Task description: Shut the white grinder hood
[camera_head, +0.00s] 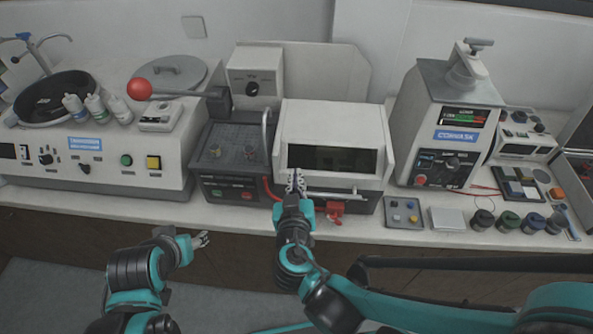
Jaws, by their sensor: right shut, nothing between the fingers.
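The white grinder hood (332,117) is a boxy cover with a dark window in the middle of the bench. It sits low over its machine, with a bar handle along the front below the window. I cannot tell whether it is fully down. My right gripper (296,182) is shut and empty, pointing away from me at the hood's lower left front; I cannot tell whether it touches. My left gripper (203,239) is in front of the bench, away from the hood, its fingers too small to read.
A dark-topped machine (232,150) with an upright metal bar stands just left of the hood. A red part (335,211) sits below the handle. A small button tray (404,212), a press (447,120) and several jars stand to the right. A red-knobbed lever (140,89) is at the left.

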